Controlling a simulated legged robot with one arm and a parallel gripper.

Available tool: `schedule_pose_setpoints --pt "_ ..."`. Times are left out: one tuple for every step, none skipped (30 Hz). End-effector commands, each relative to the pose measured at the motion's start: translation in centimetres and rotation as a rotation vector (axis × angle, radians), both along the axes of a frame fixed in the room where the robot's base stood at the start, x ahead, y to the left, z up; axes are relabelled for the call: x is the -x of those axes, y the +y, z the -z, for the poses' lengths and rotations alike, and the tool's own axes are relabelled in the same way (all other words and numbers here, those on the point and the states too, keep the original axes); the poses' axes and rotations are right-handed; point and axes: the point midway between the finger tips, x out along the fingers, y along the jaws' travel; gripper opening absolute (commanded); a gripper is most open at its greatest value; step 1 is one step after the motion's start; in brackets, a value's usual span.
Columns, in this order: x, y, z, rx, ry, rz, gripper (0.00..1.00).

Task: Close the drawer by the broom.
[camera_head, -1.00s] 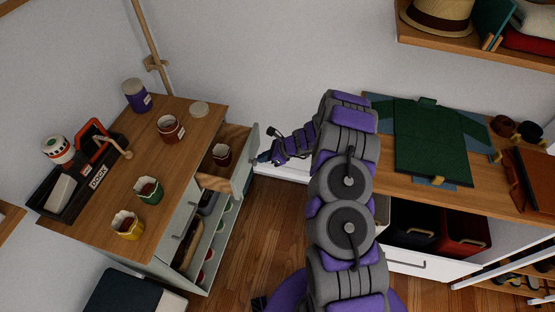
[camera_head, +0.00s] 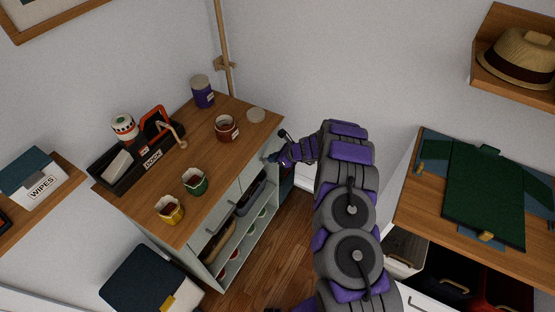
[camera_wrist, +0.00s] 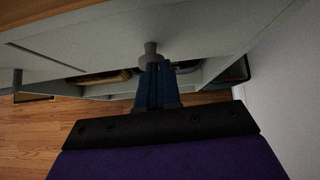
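The drawer (camera_wrist: 215,35) by the broom is a pale grey-green front with a round grey knob (camera_wrist: 150,48). In the head view it looks in line with the cabinet front under the wooden top, partly hidden by my gripper. The broom's wooden pole (camera_head: 224,45) stands against the wall behind the cabinet. My gripper (camera_wrist: 158,82) has its blue fingers close together, their tips right at the knob. It also shows at the cabinet's right end in the head view (camera_head: 274,157). Whether the tips touch the knob is hard to tell.
The cabinet top (camera_head: 215,175) holds several tins and a black caddy (camera_head: 135,160). Open shelves lie below the drawers.

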Motion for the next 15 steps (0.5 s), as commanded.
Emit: schedule_pose_setpoints --pt "-0.12 0.26 -0.18 -0.003 -0.003 -0.001 0.00" --pt "-0.11 0.28 -0.18 -0.003 -0.003 -0.002 0.00" --pt "-0.12 0.30 -0.18 -0.002 -0.003 -0.001 0.00" --pt "-0.11 0.33 -0.17 -0.002 -0.003 -0.001 0.00" --pt "-0.11 0.36 -0.16 -0.001 -0.003 -0.002 0.00" --pt "-0.12 0.41 -0.16 -0.001 -0.003 -0.002 0.00" --pt "-0.11 0.44 -0.16 -0.001 -0.003 -0.002 0.00" --pt "-0.12 0.46 -0.15 -0.001 -0.003 -0.002 0.00" --pt "-0.11 0.49 -0.14 -0.001 -0.003 -0.002 0.00" --pt "-0.11 0.49 -0.14 -0.001 -0.002 -0.003 0.00" --pt "-0.10 0.45 -0.15 -0.001 -0.002 -0.003 0.00" --pt "-0.07 0.33 -0.15 -0.001 -0.002 -0.003 0.00" --pt "-0.02 0.17 -0.16 -0.001 -0.002 -0.003 0.00" --pt "0.05 -0.05 -0.16 -0.001 -0.002 -0.003 0.00" --pt "0.18 -0.47 -0.16 -0.001 -0.002 -0.003 0.00"
